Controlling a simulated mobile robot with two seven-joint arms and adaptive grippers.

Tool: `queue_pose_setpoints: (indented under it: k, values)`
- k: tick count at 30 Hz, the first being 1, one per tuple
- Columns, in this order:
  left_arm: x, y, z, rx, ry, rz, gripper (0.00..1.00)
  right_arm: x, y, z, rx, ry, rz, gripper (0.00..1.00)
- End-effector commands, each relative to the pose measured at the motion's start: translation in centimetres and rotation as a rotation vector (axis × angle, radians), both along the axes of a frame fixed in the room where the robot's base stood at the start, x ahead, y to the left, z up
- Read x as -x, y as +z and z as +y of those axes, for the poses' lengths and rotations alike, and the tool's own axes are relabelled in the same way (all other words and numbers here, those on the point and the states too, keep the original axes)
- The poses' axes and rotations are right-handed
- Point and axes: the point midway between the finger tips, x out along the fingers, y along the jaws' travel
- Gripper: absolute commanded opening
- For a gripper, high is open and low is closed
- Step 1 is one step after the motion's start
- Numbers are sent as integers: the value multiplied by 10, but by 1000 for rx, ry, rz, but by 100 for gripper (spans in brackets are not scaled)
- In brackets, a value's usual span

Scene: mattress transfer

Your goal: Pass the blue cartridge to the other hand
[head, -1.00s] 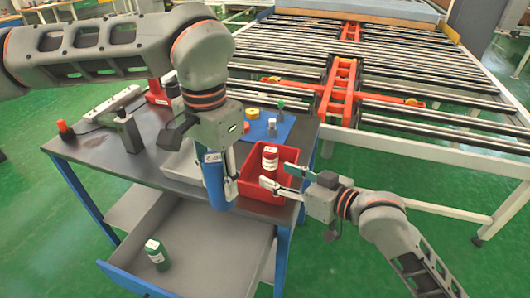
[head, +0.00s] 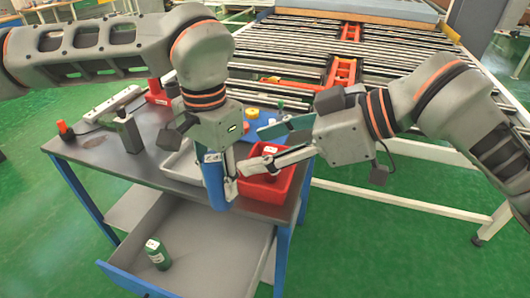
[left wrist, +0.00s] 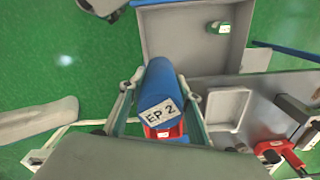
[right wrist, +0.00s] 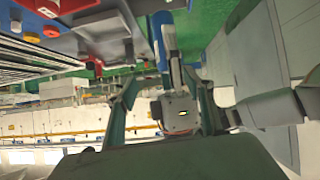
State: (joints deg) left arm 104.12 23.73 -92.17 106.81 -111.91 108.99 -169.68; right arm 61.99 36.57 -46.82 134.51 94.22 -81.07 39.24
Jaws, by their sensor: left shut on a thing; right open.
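The blue cartridge (head: 213,182) hangs upright over the front edge of the workbench. My left gripper (head: 226,168) is shut on it. In the left wrist view the cartridge (left wrist: 158,80) lies between the fingers, its white end label reading "EP 2". My right gripper (head: 250,150) is open, just right of the cartridge, fingers pointing left towards it. Its lower fingertip appears very near my left gripper; I cannot tell if they touch. In the right wrist view, part of my left gripper (right wrist: 176,108) shows between the right fingers, with the blue cartridge (right wrist: 162,35) beyond.
A red bin (head: 284,190) stands under my right gripper, which partly hides a red item in it. A grey tray (head: 180,165) is behind the blue cartridge. A roller conveyor (head: 290,45) fills the back.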

Motion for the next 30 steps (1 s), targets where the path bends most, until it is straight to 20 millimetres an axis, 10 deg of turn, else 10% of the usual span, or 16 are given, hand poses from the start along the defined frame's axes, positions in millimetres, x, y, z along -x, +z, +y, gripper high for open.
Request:
queue_pose_setpoints:
  k: [8, 30]
  values:
    - [0, 0, 0, 1, 0, -1, 7, 17, -5, 5, 21, 7, 58, 52]
    - [0, 0, 0, 1, 0, -1, 7, -14, -65, 88, 19, 7, 59, 52]
